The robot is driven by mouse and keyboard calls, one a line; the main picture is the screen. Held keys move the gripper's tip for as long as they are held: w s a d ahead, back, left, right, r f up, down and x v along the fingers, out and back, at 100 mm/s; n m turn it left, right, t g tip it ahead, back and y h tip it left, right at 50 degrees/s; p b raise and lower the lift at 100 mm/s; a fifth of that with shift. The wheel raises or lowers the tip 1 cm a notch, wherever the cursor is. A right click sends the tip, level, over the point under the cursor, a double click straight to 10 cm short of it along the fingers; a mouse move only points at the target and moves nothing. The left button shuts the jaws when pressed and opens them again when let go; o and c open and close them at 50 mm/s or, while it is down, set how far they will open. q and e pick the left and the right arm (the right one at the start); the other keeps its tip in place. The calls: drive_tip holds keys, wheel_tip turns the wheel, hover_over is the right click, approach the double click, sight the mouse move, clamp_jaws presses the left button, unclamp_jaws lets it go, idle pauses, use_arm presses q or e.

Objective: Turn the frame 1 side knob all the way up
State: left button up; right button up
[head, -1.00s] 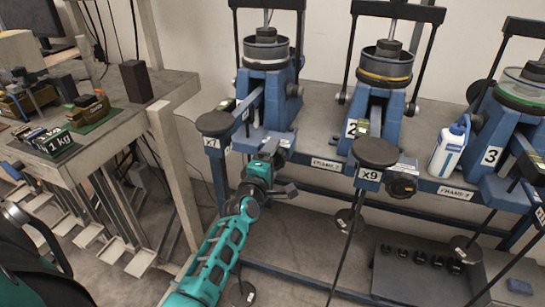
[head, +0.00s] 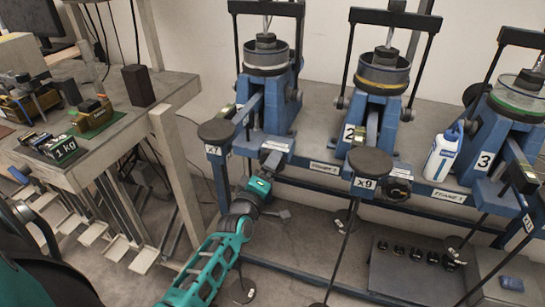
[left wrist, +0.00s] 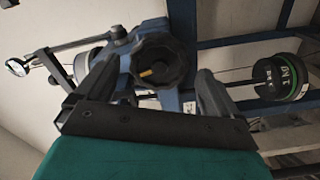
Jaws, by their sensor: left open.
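The frame 1 side knob (head: 273,158) is a dark knob on the front of the leftmost blue frame (head: 268,110). In the left wrist view the same knob (left wrist: 163,62) is black and lobed, with a short orange mark on its face. My left gripper (head: 267,172) is just in front of and below the knob in the head view. In the left wrist view its two fingers (left wrist: 155,82) are open, one on each side of the knob's outline. The knob looks just beyond the fingertips; I cannot tell whether they touch it. My right gripper is not in view.
A round dark pad (head: 216,129) over the x7 label stands left of the knob. Frame 2, with its own side knob (head: 398,190), and a white-blue bottle (head: 443,152) are to the right. A cluttered side table (head: 130,125) is at left.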

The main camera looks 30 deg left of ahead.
use_arm(q)
drive_tip(key=shift+v, duration=1.15)
